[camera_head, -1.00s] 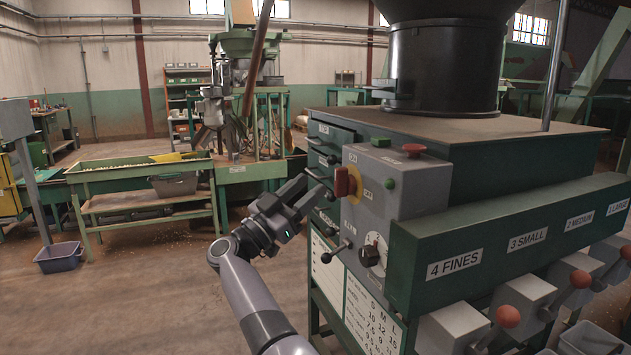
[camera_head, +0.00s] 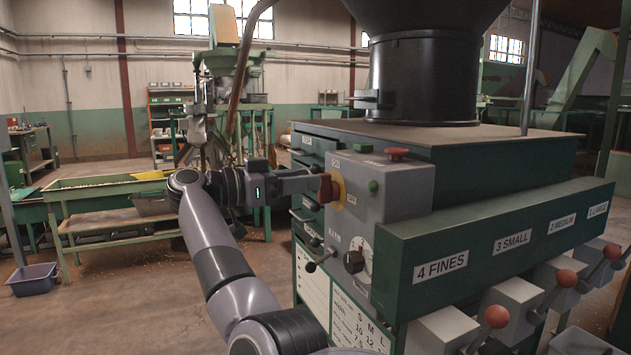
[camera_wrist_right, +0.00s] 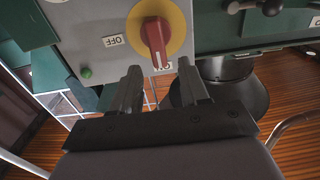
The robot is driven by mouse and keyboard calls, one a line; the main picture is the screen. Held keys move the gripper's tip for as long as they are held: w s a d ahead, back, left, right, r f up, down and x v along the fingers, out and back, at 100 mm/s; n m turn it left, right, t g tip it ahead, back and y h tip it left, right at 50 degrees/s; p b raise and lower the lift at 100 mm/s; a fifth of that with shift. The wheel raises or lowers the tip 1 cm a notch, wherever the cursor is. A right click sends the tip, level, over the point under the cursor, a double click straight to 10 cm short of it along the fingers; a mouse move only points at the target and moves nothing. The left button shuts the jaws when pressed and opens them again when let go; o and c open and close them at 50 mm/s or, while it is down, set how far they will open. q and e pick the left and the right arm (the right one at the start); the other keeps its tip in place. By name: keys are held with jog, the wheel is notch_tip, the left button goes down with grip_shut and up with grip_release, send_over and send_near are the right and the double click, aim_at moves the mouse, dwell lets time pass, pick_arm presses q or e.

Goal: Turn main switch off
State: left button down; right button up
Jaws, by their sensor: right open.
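The main switch is a red rotary handle on a yellow disc (camera_head: 338,191), on the grey control panel (camera_head: 405,192). In the right wrist view, the red handle (camera_wrist_right: 154,40) points down the picture toward a partly hidden label that seems to read ON. The OFF label (camera_wrist_right: 113,41) is to its left. My right gripper (camera_head: 316,184) is level with the switch and faces it. The wrist view shows its two fingers (camera_wrist_right: 160,74) open, with the handle's lower end between the tips in the picture. I cannot tell whether they touch it. My left gripper is out of view.
A green button (camera_head: 373,186) and a red button (camera_head: 397,153) are near the switch. A black selector dial (camera_head: 354,262) and a lever (camera_head: 313,266) are below. Red-knobbed hopper levers (camera_head: 497,316) line the front right.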

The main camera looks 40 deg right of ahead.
aim_at(327, 188)
jog(key=x, duration=0.3)
jog(key=shift+d, duration=0.15)
grip_shut()
